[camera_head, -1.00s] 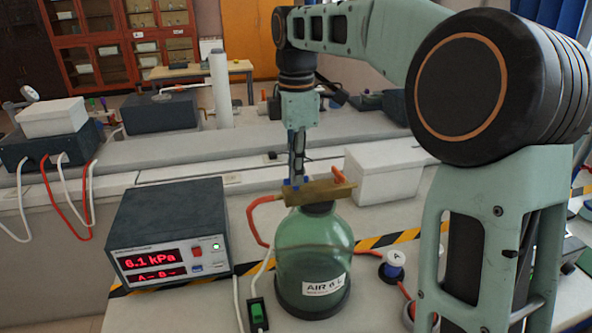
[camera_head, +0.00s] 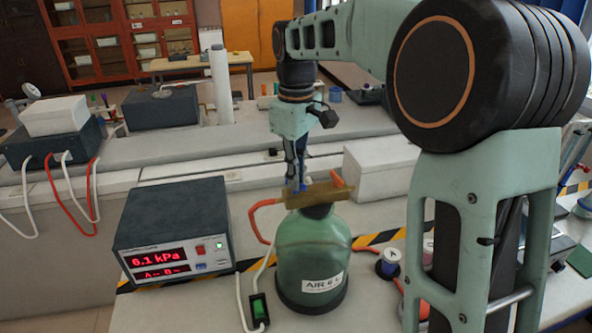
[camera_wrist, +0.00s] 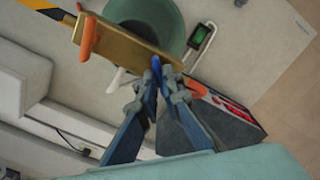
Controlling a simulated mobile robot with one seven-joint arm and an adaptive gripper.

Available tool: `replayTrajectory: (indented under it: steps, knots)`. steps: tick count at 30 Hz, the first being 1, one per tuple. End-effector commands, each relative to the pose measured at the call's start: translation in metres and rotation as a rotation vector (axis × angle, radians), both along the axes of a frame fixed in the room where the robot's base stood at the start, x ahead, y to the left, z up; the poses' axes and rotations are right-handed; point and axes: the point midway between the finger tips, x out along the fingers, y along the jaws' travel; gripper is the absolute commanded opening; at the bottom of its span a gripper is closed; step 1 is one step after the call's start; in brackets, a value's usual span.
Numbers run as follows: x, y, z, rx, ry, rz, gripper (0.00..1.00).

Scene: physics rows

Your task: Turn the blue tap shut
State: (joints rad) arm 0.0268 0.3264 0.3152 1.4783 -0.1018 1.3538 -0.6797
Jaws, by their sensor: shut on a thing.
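A brass valve block (camera_head: 320,196) sits on the neck of a green glass bottle (camera_head: 313,243) labelled AIR. The block also shows in the wrist view (camera_wrist: 122,45), with an orange tap (camera_wrist: 88,37) at one end and the blue tap (camera_wrist: 156,68) at the other. My gripper (camera_head: 297,187) reaches down from above to the left end of the block. In the wrist view my gripper (camera_wrist: 157,75) has its fingertips closed around the blue tap. The fingers partly hide the tap, and its exact angle is hard to read.
A dark pressure meter (camera_head: 172,232) with a red display stands left of the bottle. A green switch (camera_head: 258,309) lies in front. A white box (camera_head: 381,168) is close behind on the right.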

Motion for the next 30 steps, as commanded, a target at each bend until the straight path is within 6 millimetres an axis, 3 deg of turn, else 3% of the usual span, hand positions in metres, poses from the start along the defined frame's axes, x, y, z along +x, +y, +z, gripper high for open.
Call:
replayTrajectory:
  steps: [18, 30]
  knots:
    - [0.0005, 0.0002, 0.0017, 0.0, -0.003, -0.556, 0.0]
    - [0.0007, 0.0006, 0.0009, 0.001, -0.003, -0.754, 0.0]
